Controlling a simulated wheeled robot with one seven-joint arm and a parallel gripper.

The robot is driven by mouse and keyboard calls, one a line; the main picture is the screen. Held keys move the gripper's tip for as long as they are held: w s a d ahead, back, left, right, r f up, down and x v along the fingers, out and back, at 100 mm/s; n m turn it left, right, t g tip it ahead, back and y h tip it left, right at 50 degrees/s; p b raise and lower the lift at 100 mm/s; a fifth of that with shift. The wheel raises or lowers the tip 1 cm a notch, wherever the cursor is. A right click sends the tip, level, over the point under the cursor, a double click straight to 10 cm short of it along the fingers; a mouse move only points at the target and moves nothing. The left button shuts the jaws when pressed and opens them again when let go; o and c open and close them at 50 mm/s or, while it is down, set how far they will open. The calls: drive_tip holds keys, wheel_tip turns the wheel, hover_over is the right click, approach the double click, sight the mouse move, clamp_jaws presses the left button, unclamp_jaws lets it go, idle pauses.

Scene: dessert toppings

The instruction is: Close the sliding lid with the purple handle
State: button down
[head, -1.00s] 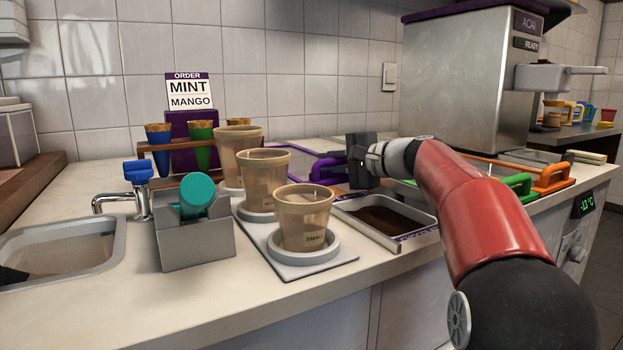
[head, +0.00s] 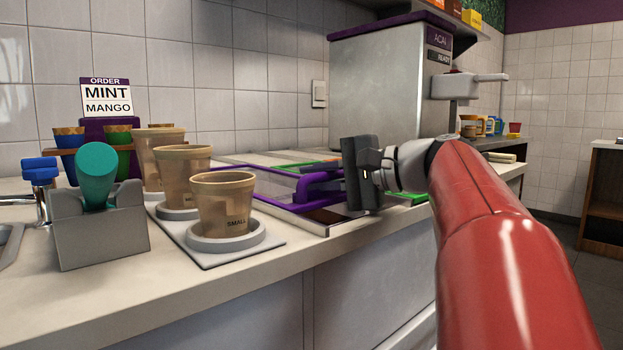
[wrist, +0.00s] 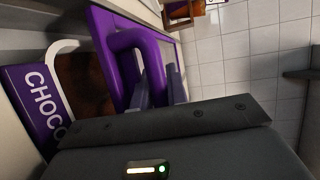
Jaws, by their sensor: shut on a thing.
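The sliding lid (head: 270,193) is a clear panel in a purple frame and covers most of its container in the counter. Its purple handle (head: 316,184) stands at the lid's right side. My gripper (head: 345,178) is shut on this handle. In the wrist view the purple handle (wrist: 127,42) runs between my gripper's fingers (wrist: 158,88). A strip of brown chocolate (head: 326,215) shows uncovered near the container's front edge, and also in the wrist view (wrist: 84,82), beside a purple label reading "CHOCO" (wrist: 38,105). My gripper's dark body hides part of the container.
Paper cups (head: 222,205) stand on a grey tray (head: 210,257) left of the lid. A grey holder with a teal-handled tool (head: 97,235) is farther left. Green (head: 412,197) and orange lid parts lie behind and right of my gripper. The açaí machine (head: 375,100) stands at the back.

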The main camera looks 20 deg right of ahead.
drive_tip(key=c, duration=1.7)
unclamp_jaws()
drive_tip(key=shift+d, duration=0.1)
drive_tip(key=p+v, duration=0.1)
drive_tip(key=v, duration=0.6)
drive_tip(key=shift+s+d, duration=0.2)
drive_tip(key=shift+s, duration=0.1)
